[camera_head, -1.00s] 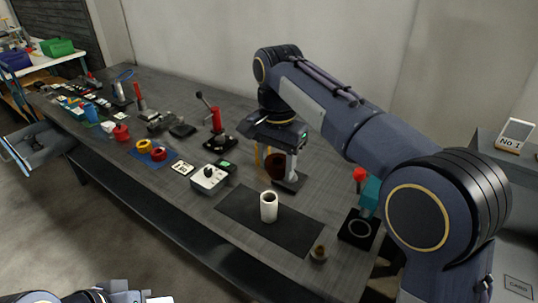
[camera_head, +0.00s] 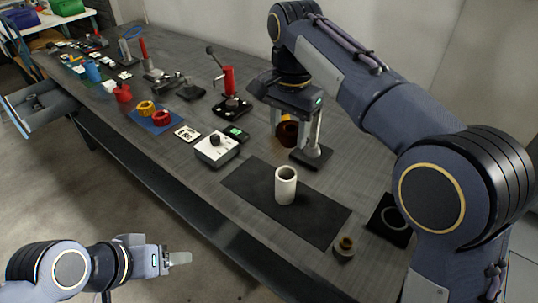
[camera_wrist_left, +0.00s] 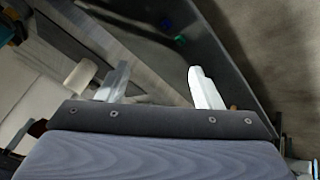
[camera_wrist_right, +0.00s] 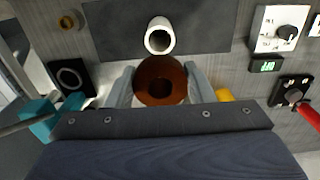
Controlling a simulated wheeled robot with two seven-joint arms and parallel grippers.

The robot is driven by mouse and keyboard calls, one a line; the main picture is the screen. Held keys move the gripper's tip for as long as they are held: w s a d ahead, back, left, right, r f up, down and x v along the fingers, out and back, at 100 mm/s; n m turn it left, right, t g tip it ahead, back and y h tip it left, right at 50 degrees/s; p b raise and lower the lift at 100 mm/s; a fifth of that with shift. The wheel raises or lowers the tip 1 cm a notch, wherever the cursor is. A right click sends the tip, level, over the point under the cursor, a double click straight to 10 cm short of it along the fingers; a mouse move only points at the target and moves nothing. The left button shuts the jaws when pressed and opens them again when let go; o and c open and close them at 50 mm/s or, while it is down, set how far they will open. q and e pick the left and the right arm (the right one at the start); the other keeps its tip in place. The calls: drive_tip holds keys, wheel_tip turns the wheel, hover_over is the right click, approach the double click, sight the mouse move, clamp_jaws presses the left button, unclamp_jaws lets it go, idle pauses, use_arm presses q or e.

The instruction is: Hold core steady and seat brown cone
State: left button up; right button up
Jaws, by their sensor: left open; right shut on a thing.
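The core, a white hollow cylinder (camera_head: 286,188), stands upright on a dark mat (camera_head: 250,184); it also shows in the right wrist view (camera_wrist_right: 160,36). The brown cone (camera_wrist_right: 160,72) has a dark central hole. My right gripper (camera_head: 294,140) is shut on the cone, one finger on each side, behind the core and apart from it. In the head view the cone (camera_head: 287,130) is partly hidden by a finger. My left gripper (camera_head: 182,258) is open and empty, off the table's front edge. A pale cylinder (camera_wrist_left: 80,75) in the left wrist view looks like the core.
A small brown-topped cup (camera_head: 345,244) and a black base with a ring (camera_head: 396,218) lie right of the mat. A white box with a knob (camera_head: 216,149) stands to the left. Red and yellow rings (camera_head: 160,117) and a red-handled press (camera_head: 230,80) are further back.

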use_arm(q)
drive_tip(key=shift+o, duration=0.9)
drive_tip(key=w+a+r+t+y, duration=0.1)
drive_tip(key=w+a, duration=0.1)
drive_tip(key=w, duration=0.2)
drive_tip(key=w+a+m+t+y, duration=0.1)
drive_tip(key=w+a+t, duration=0.1)
drive_tip(key=w, duration=0.3)
drive_tip(key=shift+w+a+r+y, duration=0.3)
drive_tip(key=shift+a+r+y, duration=0.1)
drive_tip(key=shift+a, duration=0.25)
drive_tip(key=w+d+r+m+t, duration=0.1)
drive_tip(key=w+r+m+t, duration=0.1)
drive_tip(key=w, duration=0.5)
drive_tip(key=m+g+h, duration=0.4)
drive_tip(key=m+h, duration=0.7)
approach(276, 187)
drive_tip(key=shift+w+d, duration=0.1)
drive_tip(key=shift+w, duration=0.1)
drive_tip(key=shift+d, duration=0.3)
drive_tip(key=x, duration=1.1)
drive_tip(key=shift+d+f, duration=0.1)
drive_tip(key=shift+d, duration=0.1)
